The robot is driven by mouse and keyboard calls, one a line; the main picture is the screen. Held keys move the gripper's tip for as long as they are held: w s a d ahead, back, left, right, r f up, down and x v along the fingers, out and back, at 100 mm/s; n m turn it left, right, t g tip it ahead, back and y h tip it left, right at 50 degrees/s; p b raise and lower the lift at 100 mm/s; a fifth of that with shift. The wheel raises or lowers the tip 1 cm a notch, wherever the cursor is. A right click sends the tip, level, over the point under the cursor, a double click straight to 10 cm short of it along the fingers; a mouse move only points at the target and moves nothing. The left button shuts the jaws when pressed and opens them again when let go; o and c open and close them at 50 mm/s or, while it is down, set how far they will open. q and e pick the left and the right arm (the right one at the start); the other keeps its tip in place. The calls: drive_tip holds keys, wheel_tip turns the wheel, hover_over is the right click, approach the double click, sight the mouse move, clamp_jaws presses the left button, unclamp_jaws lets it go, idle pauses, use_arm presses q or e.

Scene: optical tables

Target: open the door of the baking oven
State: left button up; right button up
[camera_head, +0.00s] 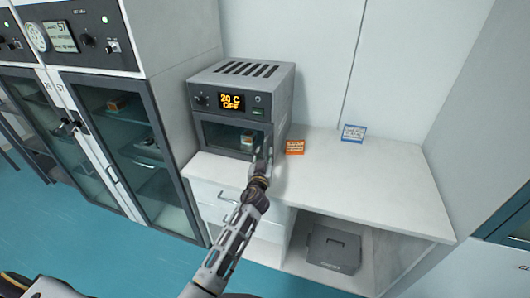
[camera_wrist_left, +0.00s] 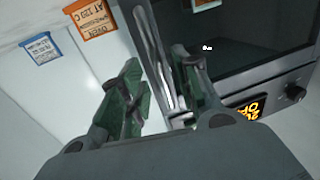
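The baking oven (camera_head: 243,85) stands on the white counter, its display reading 20 C OFF. Its dark glass door (camera_head: 222,136) looks closed, with a pale object seen dimly behind the glass. The door also shows in the left wrist view (camera_wrist_left: 245,35). My left gripper (camera_head: 262,158) is at the right edge of the door. In the left wrist view its green-padded fingers (camera_wrist_left: 157,88) are apart, with the silvery door handle (camera_wrist_left: 152,45) between and just beyond them. I cannot tell whether either finger touches it. My right gripper is not in view.
An orange sign (camera_head: 295,147) and a blue sign (camera_head: 354,133) stand right of the oven. The counter (camera_head: 375,185) is otherwise clear on the right. A grey box (camera_head: 333,250) sits in the open space below. Tall glass-doored cabinets (camera_head: 130,130) stand at the left.

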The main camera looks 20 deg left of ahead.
use_arm(q)
drive_tip(key=shift+w+a, duration=0.2)
drive_tip(key=shift+w, duration=1)
clamp_jaws()
